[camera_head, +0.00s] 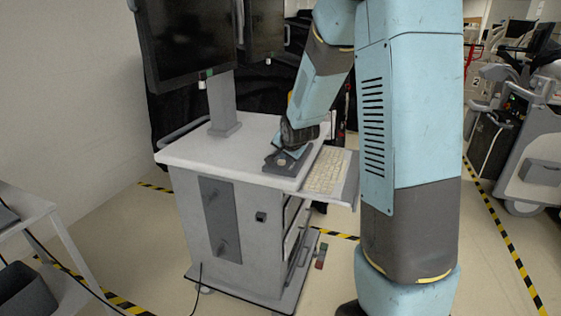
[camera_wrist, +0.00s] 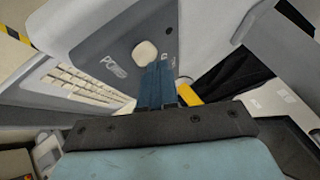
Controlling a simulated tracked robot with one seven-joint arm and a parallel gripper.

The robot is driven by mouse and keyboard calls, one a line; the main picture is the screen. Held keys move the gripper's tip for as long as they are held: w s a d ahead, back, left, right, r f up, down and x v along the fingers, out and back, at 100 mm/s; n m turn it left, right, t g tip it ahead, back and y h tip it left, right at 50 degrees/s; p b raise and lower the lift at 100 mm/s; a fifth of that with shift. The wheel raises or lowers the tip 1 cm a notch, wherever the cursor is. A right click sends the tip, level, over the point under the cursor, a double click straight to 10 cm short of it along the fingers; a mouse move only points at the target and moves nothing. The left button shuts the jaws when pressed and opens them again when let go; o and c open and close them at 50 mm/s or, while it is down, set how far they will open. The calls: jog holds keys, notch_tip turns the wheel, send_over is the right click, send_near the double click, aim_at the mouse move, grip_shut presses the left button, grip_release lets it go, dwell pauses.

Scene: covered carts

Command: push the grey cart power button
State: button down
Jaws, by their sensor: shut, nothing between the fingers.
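The grey cart (camera_head: 240,150) stands in the middle of the head view. A dark grey panel (camera_head: 271,169) lies at the front right of its white top. The panel (camera_wrist: 120,40) fills the upper middle of the wrist view, with a round white button (camera_wrist: 145,53) on it next to "PC" lettering. My gripper (camera_wrist: 159,66) is shut and empty. Its blue fingertips point at the panel just right of and below the button in the wrist view. I cannot tell whether they touch the panel or button. In the head view my gripper (camera_head: 286,154) is low over the panel.
A keyboard (camera_head: 325,171) sits on a side tray right of the panel. Monitors (camera_head: 187,35) stand on the cart behind. A white table (camera_head: 30,215) is at the left, and other equipment (camera_head: 535,150) is at the right. Open floor with striped tape surrounds the cart.

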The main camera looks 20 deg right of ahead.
aim_at(283, 161)
jog(key=shift+r, duration=0.1)
jog(key=shift+r, duration=2.95)
